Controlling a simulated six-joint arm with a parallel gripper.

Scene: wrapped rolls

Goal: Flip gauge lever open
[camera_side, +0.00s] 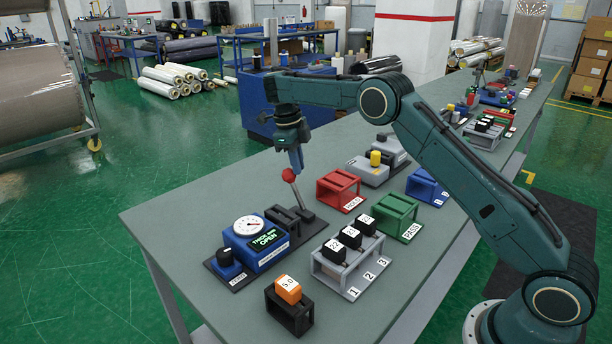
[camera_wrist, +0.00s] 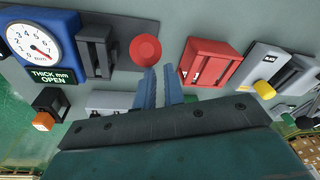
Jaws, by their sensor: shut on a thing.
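The blue thickness gauge (camera_side: 257,240) stands on the grey bench with a white dial; its display reads "THICK mm OPEN". It also shows at upper left in the wrist view (camera_wrist: 70,25). Its lever rises beside the dark anvil block (camera_side: 284,218), tilted, with a red ball knob (camera_side: 288,175) on top. The knob shows in the wrist view (camera_wrist: 146,48) just beyond the left fingertip. The exact contact is hard to see.
A red slotted stand (camera_side: 338,191) sits right of the lever, and a green PASS stand (camera_side: 396,216) farther right. A grey rack (camera_side: 347,262) holds dark numbered blocks. An orange-topped block (camera_side: 288,290) sits in a black holder in front. The bench's left part is clear.

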